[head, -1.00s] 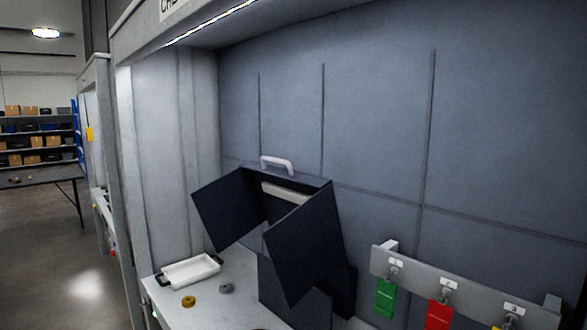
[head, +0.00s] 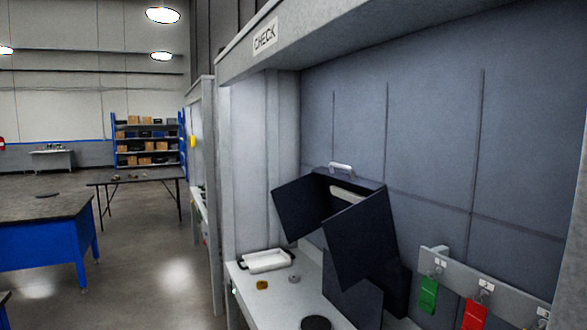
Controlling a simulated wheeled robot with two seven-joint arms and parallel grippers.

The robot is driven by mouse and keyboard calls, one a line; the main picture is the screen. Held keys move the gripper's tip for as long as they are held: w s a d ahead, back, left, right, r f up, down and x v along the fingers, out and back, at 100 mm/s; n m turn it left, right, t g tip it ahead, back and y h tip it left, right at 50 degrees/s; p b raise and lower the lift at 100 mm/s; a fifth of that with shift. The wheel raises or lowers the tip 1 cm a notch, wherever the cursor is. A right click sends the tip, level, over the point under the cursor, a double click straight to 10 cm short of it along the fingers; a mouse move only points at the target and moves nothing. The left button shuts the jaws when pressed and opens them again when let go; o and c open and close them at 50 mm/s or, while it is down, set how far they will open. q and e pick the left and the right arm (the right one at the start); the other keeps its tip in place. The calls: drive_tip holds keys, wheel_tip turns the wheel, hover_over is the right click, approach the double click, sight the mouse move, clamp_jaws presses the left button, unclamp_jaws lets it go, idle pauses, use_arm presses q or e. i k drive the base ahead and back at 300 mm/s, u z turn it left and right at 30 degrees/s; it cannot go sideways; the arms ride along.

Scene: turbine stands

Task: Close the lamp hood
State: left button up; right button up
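The dark lamp hood (head: 362,240) stands on the white bench of the booth marked CHECK, right of the picture's middle. Its dark side panels are angled outward, and a pale lamp bar (head: 346,195) shows inside. A light grey handle (head: 341,168) is on its top edge. The hood looks open at the front. Neither of my grippers is in the head view.
A white tray (head: 266,261) with dark handles, a brass ring (head: 262,285) and a grey piece (head: 294,279) lie on the bench. Green (head: 428,294) and red (head: 474,314) tags hang at right. Open floor (head: 160,262) lies left, with a blue table (head: 45,235).

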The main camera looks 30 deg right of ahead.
sight(355, 215)
drive_tip(key=u, duration=0.2)
drive_tip(key=i, duration=1.05)
drive_tip(key=z, duration=1.4)
